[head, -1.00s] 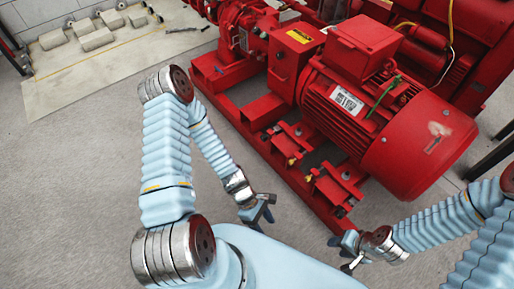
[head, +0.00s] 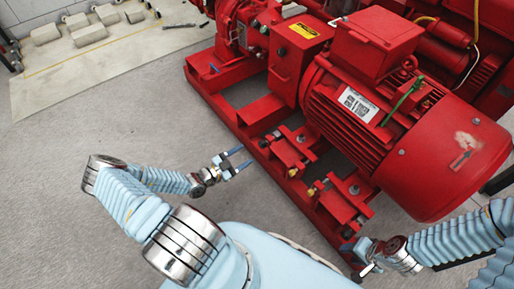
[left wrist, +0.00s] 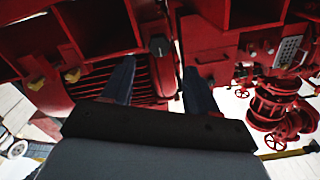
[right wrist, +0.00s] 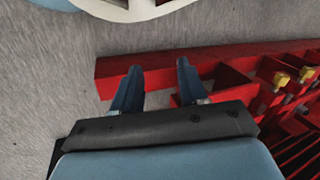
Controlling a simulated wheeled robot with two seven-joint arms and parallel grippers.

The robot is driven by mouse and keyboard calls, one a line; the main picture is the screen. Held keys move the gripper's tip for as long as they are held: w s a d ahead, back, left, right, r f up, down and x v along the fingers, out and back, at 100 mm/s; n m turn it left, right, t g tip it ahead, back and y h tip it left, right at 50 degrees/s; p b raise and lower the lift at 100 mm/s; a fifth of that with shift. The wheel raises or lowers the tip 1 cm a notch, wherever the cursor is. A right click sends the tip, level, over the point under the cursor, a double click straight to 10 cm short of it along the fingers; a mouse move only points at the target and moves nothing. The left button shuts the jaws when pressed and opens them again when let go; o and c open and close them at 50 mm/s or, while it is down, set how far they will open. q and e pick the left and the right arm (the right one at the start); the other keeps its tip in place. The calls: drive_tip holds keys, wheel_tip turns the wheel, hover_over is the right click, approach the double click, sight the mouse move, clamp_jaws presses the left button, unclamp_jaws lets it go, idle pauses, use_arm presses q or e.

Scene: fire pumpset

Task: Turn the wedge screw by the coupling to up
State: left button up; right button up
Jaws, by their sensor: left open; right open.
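Several small yellow, brass-coloured screw heads sit on the red motor mounts beside the base rail in the head view. My left gripper (head: 241,157) is open and empty, just outside the rail, pointing towards the far mount. Two yellow heads (left wrist: 72,75) show left of its fingers in the left wrist view. My right gripper (head: 357,258) is open and empty by the rail's near end. Yellow heads (right wrist: 281,80) lie right of its fingers.
The red motor (head: 390,130) stands over the mounts, with a red box (head: 299,48) towards the pump. The red base rail (head: 230,118) runs along the near side. Grey floor (head: 120,140) to the left is clear. Pale blocks lie on a slab (head: 60,75) at the back left.

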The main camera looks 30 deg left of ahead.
sight(260, 145)
use_arm(q)
drive_tip(key=x, duration=0.7)
drive_tip(key=c, duration=1)
drive_tip(key=shift+c, duration=0.2)
